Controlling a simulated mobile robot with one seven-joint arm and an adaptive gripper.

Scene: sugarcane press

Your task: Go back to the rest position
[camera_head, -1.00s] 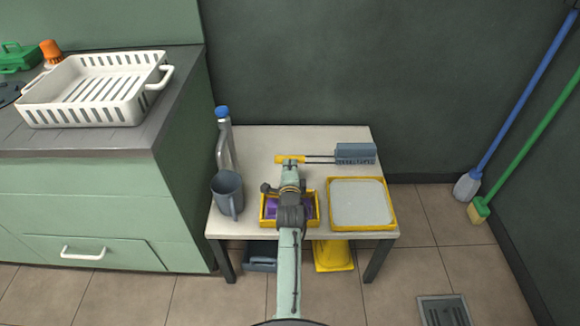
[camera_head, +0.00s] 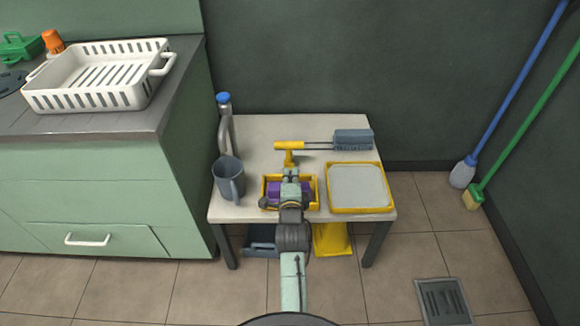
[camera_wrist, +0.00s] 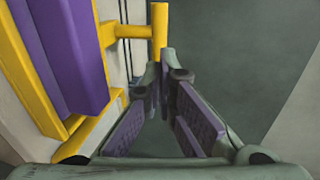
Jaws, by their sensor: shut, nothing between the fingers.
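My gripper (camera_head: 290,176) is over the front middle of the low table (camera_head: 255,140), seen from behind in the head view. In the wrist view its fingers (camera_wrist: 162,75) converge to closed tips with nothing between them.
A grey jug (camera_head: 228,180) and a blue-capped metal bottle (camera_head: 226,125) stand at the table's left. A yellow-rimmed tray (camera_head: 358,187) is at the right. A counter with a white basket (camera_head: 98,75) is at the left. Brooms lean at the far right. The floor in front is open.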

